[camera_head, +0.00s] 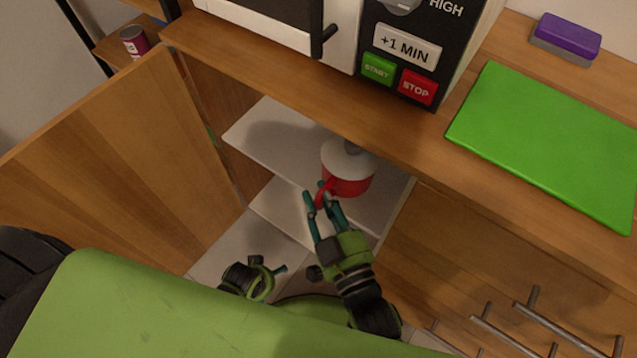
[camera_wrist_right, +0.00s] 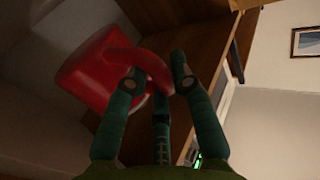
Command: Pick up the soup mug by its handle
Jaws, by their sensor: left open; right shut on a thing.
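The soup mug (camera_head: 349,182) is red with a pale lid and stands on the white upper shelf inside the open cabinet. Its red handle points toward me. My right gripper (camera_head: 322,198) is at the handle, its fingers closed around it. In the right wrist view the mug (camera_wrist_right: 88,75) is at the left, and its curved handle (camera_wrist_right: 143,62) passes between the fingertips of my right gripper (camera_wrist_right: 158,80). My left gripper (camera_head: 268,270) is low in front of the cabinet, away from the mug, open and empty.
The cabinet door (camera_head: 110,150) stands open at the left. The counter (camera_head: 420,125) overhangs the shelf (camera_head: 270,135). A microwave (camera_head: 410,50), a green board (camera_head: 560,140) and a purple sponge (camera_head: 568,35) are on the counter. Drawer handles (camera_head: 510,330) stick out at lower right.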

